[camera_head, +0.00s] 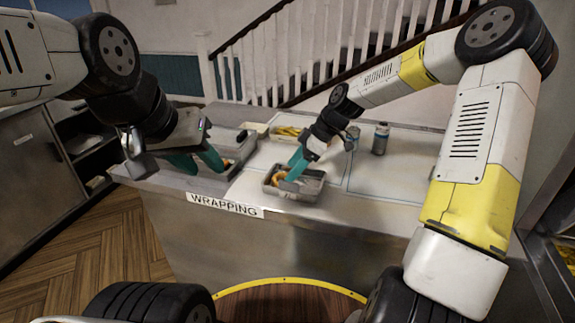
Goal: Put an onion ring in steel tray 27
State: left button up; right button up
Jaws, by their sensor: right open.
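A small grey steel tray (313,188) stands near the front edge of the counter; the mark on its front is too small to read. An orange-brown ring-like piece (276,182), which looks like an onion ring, lies in its left part. My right gripper (293,169) points down into this tray, with its teal fingers beside the piece; it is open. My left gripper (197,163) is over the counter's left part, its teal fingers apart and nothing seen between them. Another grey tray (247,146) is behind it, partly hidden, with a small orange bit (226,162) inside.
The steel counter (385,190) has a WRAPPING label (225,206) on its front edge. A tray of yellow food (287,132) stands at the back. Two small containers, one a dark shaker (380,139), stand right of my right gripper.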

jog(key=v, duration=0.8)
jog(key=s+d+r+m+t+h, duration=0.1)
jog(key=s+r+m, duration=0.3)
jog(key=s, duration=0.4)
jog(key=s+d+r+m+t+h, duration=0.2)
jog(key=s+m, duration=0.4)
jog(key=s, duration=0.3)
jog(key=s+d+r+m+t+h, duration=0.1)
jog(key=s+d+r+m+t, duration=0.1)
jog(key=s+r+m, duration=0.3)
jog(key=s+d+m, duration=0.1)
jog(key=s, duration=0.2)
jog(key=shift+s+d+r+t, duration=0.3)
jog(key=shift+r, duration=0.1)
